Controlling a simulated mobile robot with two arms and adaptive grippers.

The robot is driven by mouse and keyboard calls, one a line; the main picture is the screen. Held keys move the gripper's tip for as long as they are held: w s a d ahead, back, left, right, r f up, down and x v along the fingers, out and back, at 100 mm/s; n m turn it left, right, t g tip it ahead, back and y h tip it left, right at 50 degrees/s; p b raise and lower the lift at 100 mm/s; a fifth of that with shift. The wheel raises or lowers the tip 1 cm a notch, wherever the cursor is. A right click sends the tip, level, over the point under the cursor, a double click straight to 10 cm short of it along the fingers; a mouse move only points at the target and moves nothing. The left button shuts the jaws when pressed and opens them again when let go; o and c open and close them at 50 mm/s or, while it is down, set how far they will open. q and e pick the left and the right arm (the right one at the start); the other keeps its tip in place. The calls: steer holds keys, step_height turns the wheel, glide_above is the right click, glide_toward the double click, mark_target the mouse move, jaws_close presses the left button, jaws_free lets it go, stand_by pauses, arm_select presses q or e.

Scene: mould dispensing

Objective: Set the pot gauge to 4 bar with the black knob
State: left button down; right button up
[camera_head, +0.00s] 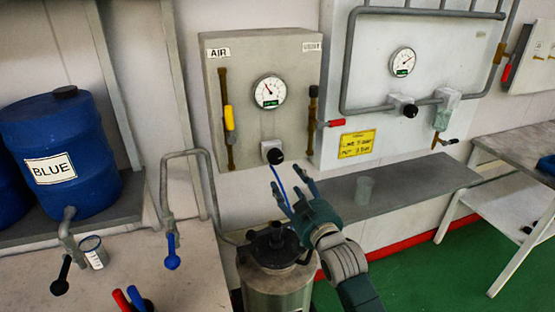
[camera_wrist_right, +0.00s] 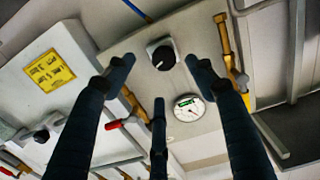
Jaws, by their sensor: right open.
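A grey box marked AIR (camera_head: 240,60) hangs on the wall. It carries a round white gauge (camera_head: 269,91) with a green label; its needle points up and left, and its numbers are too small to read. The black knob (camera_head: 275,156) sits on a white mount below the gauge. In the wrist view the knob (camera_wrist_right: 164,58) and gauge (camera_wrist_right: 188,108) are both clear. My right gripper (camera_head: 291,184) is open and empty, just below the knob and apart from it. In the wrist view its spread fingers (camera_wrist_right: 160,82) flank the knob. My left gripper is not in view.
A metal pot (camera_head: 277,285) with a black top stands below the box. A yellow-handled valve (camera_head: 230,118) and a red-handled valve (camera_head: 332,123) flank the gauge. A second panel (camera_head: 430,30) carries another gauge (camera_head: 402,62) and knob. A grey shelf (camera_head: 430,178) lies beneath it.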

mark_target(277, 159)
steer(key=x, duration=0.3)
steer(key=r+p+x, duration=0.1)
steer(key=x, duration=0.3)
steer(key=p+x, duration=0.1)
steer(key=x, duration=0.3)
steer(key=shift+r, duration=0.15)
steer(key=shift+s, duration=0.1)
